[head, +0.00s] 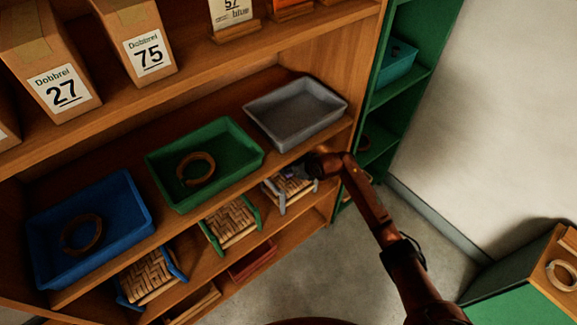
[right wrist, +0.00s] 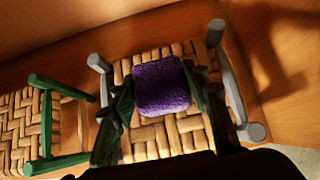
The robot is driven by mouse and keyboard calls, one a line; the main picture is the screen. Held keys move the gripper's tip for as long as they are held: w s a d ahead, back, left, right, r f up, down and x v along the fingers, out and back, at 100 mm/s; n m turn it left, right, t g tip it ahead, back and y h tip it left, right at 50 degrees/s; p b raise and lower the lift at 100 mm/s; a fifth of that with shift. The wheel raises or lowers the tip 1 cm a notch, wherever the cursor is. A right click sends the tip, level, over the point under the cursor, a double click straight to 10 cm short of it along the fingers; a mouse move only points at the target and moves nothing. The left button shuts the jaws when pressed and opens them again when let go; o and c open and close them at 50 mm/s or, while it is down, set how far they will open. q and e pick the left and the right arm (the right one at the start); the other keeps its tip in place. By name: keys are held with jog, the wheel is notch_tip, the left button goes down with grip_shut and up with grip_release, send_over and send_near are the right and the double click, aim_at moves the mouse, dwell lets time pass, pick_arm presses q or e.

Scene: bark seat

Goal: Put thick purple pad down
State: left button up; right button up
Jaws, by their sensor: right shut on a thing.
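The thick purple pad (right wrist: 161,84) is in the middle of the right wrist view, between the two dark fingers of my right gripper (right wrist: 161,95). The gripper is shut on it. The pad is over the woven top of the small grey-framed seat (right wrist: 152,141); I cannot tell whether it touches the weave. In the head view my right gripper (head: 299,171) is at that grey-framed seat (head: 283,199) on the lower shelf, and the arm mostly hides the pad. My left gripper is out of view.
A green-framed seat (head: 232,224) and a blue-framed seat (head: 150,277) stand left of the grey one. Above are a grey tray (head: 296,112), a green tray (head: 227,134) and a blue tray (head: 130,198). The upper shelf edge is close over the gripper.

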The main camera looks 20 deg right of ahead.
jog(key=shift+f, duration=0.1)
jog(key=o, duration=1)
